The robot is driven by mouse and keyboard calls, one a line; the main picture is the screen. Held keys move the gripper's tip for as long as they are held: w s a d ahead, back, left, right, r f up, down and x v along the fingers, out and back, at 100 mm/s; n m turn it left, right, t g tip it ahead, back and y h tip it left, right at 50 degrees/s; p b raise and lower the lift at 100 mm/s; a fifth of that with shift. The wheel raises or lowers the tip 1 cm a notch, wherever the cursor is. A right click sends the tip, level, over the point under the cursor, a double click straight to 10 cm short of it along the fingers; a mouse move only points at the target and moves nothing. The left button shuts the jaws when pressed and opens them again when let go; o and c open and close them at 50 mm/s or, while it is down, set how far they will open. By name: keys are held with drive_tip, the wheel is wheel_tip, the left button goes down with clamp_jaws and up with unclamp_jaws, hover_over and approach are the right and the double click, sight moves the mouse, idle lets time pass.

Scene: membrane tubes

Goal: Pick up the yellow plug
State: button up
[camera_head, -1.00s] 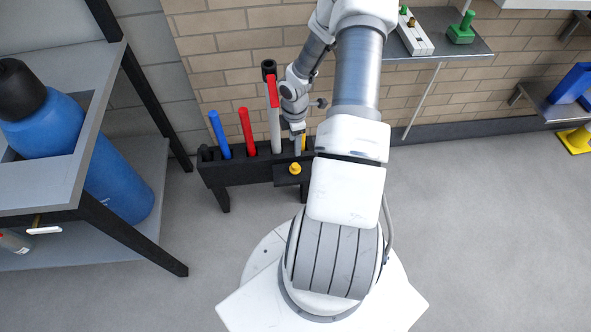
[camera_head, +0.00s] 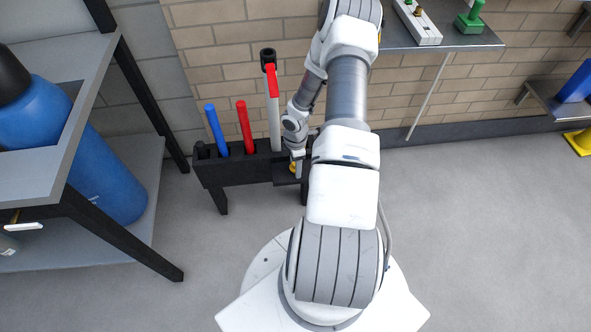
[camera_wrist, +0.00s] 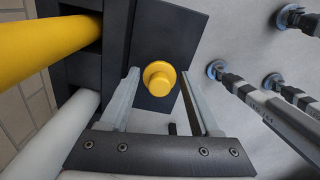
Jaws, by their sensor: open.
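The yellow plug (camera_wrist: 160,77) is a short round knob on a dark plate (camera_wrist: 180,25) fixed to the black rack's side. In the head view the plug (camera_head: 292,167) is partly covered by my gripper (camera_head: 298,168). In the wrist view my gripper (camera_wrist: 159,76) is open, with one finger on each side of the plug and a gap to each. The fingertips appear level with the plug in the picture; their depth relative to it is hard to tell.
The black rack (camera_head: 225,173) holds blue (camera_head: 217,130), red (camera_head: 246,128) and white (camera_head: 273,115) tubes. A yellow tube (camera_wrist: 45,45) and a white one (camera_wrist: 55,135) lie close left of the fingers. Grey rods (camera_wrist: 265,100) show at right.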

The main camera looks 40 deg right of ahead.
drive_tip(key=shift+f, duration=0.4)
drive_tip(key=shift+r, duration=0.1)
clamp_jaws()
drive_tip(key=shift+r, duration=0.1)
wheel_tip(320, 180, up, 5)
drive_tip(key=p, duration=0.2)
drive_tip(key=shift+f+p, duration=0.2)
drive_tip(key=shift+p, duration=0.1)
drive_tip(key=s+d+r+p, duration=0.3)
drive_tip(key=s+d+r, duration=0.2)
drive_tip(key=s, duration=0.5)
drive_tip(key=shift+s+d+r+p, duration=0.2)
drive_tip(key=shift+r+p, duration=0.1)
drive_tip(key=shift+r, duration=0.3)
